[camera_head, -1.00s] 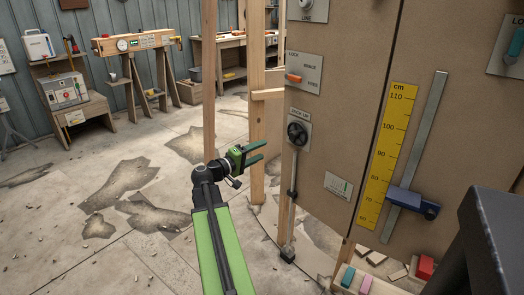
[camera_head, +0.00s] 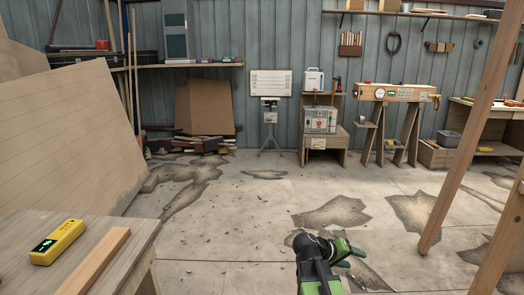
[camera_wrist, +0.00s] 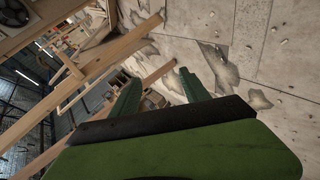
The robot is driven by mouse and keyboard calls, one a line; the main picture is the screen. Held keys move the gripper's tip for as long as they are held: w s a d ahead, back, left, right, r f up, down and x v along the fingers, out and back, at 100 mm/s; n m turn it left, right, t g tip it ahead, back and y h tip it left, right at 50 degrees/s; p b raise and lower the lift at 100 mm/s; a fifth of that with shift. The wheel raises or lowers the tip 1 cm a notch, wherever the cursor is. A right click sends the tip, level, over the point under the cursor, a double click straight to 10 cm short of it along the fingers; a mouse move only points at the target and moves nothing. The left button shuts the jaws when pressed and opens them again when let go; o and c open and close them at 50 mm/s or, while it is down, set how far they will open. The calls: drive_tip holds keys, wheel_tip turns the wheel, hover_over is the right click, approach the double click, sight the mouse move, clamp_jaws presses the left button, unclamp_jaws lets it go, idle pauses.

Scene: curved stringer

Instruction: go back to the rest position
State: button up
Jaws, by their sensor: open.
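My gripper (camera_head: 352,257) is low in the head view, right of the middle, above the stained concrete floor. It points to the right, and nothing shows between its fingers. In the wrist view the two green fingers of my gripper (camera_wrist: 160,92) stand apart, with only floor and background furniture beyond them. No object is held.
A workbench (camera_head: 130,225) with a yellow meter (camera_head: 58,242) and a wooden strip (camera_head: 95,262) stands at near left. Stands and a bench line the back wall.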

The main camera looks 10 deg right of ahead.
drive_tip(key=s+a+f+n+g+y, duration=0.1)
drive_tip(key=s+a+f+y, duration=0.2)
drive_tip(key=a, duration=0.6)
drive_tip(key=s+a+f+y, duration=0.1)
drive_tip(key=a+f+y, duration=0.3)
drive_tip(key=a, duration=0.6)
drive_tip(key=s+a+f+n+g+y, duration=0.1)
drive_tip(key=a+f+y, duration=0.25)
drive_tip(key=a, duration=0.55)
wheel_tip(320, 180, up, 26)
drive_tip(key=s+a+p, duration=0.1)
drive_tip(key=p, duration=2.5)
drive_tip(key=shift+a+y, duration=0.1)
drive_tip(key=shift+y, duration=0.15)
